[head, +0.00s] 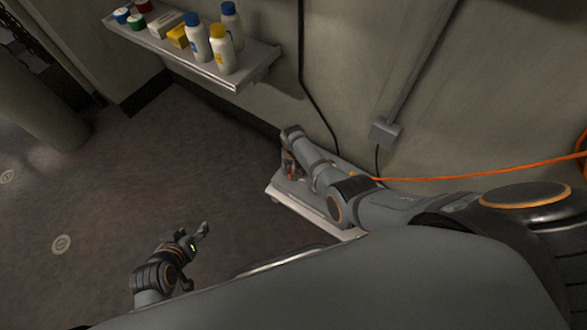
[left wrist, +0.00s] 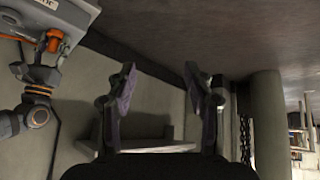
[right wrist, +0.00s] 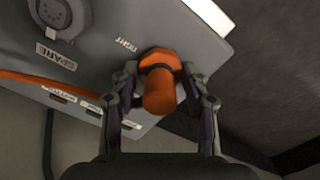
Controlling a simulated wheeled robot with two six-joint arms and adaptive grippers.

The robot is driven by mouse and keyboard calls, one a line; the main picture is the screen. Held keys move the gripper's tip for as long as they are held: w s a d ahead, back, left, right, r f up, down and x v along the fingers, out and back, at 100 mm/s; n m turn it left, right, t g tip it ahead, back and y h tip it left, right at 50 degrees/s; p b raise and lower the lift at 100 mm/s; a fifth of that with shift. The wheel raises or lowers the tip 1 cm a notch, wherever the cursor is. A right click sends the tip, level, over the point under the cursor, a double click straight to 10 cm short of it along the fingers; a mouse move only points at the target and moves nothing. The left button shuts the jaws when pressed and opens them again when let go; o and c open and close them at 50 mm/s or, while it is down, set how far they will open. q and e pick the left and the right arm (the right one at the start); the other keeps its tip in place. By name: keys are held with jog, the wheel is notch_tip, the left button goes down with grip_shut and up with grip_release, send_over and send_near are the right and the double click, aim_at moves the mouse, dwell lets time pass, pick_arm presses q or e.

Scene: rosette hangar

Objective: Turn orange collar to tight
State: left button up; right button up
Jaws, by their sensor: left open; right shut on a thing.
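The orange collar (right wrist: 160,85) is on a grey panel (right wrist: 100,35), below the printed word TIGHT in the right wrist view. My right gripper (right wrist: 163,88) is shut on it, one finger at each side. The collar also shows in the left wrist view (left wrist: 51,40), where part of it is hidden by my right gripper (left wrist: 38,68). In the head view my right gripper (head: 289,165) is over the panel and hides most of the collar. My left gripper (head: 197,256) is open and empty, well apart from the panel, above the floor.
An orange cable (head: 470,175) runs along the wall to the panel. A round grey socket (right wrist: 60,15) marked SPARE is beside the collar. A shelf (head: 255,68) with bottles and boxes is on the wall. The floor (head: 110,190) at left is clear.

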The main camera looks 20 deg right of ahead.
jog(key=shift+m, duration=1.4)
jog(key=shift+m+p, duration=0.4)
jog(key=shift+m, duration=0.5)
pick_arm(q)
jog(key=s, duration=0.1)
jog(key=s+f+g, duration=0.1)
jog(key=s, duration=0.1)
jog(key=s+g, duration=0.1)
jog(key=shift+s+f, duration=0.15)
jog(key=shift+f, duration=0.1)
pick_arm(e)
jog(key=m, duration=0.4)
pick_arm(q)
jog(key=shift+w+r, duration=0.1)
jog(key=shift+w, duration=0.15)
pick_arm(e)
jog(key=shift+m, duration=0.3)
jog(key=o, duration=1.2)
jog(key=shift+c, duration=0.2)
pick_arm(q)
jog(key=shift+s, duration=0.1)
